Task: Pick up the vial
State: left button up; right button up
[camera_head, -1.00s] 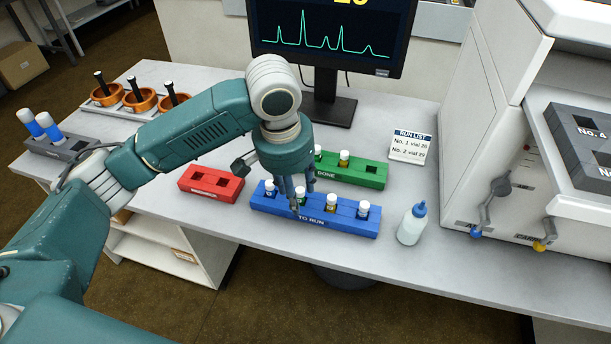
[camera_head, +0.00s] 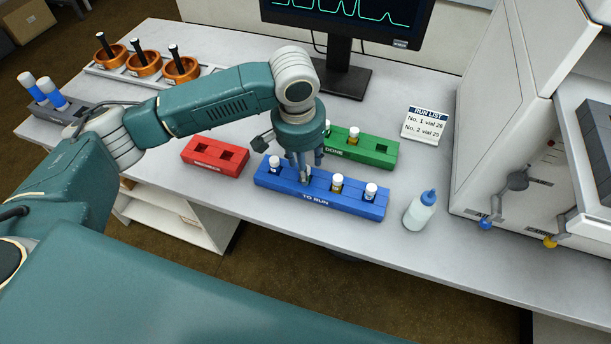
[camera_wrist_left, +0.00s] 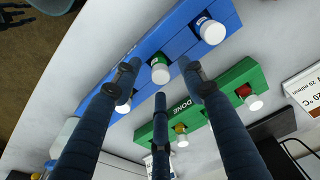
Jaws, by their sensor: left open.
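The blue TO RUN rack (camera_head: 262,179) holds several white-capped vials. One vial (camera_head: 274,163) stands left of my gripper; an amber vial (camera_head: 337,184) and another vial (camera_head: 371,191) stand to its right. My left gripper (camera_head: 305,174) points down over the rack, its fingers open around the second slot from the left. In the left wrist view, a green-banded vial (camera_wrist_left: 159,69) stands upright in the rack between the open fingers, with no clear grip on it. In the head view the fingers mostly hide this vial. My right gripper is not in view.
The green DONE rack (camera_head: 375,153) with vials stands just behind. An empty red rack (camera_head: 215,157) is at left and a squeeze bottle (camera_head: 420,211) at right. A run list card (camera_head: 424,125) and a monitor (camera_head: 345,75) stand behind. The front table strip is clear.

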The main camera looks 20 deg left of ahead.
pick_arm(q)
jog(key=shift+w+f, duration=0.15)
jog(key=shift+f, duration=1)
grip_shut()
jog(key=shift+r, duration=0.15)
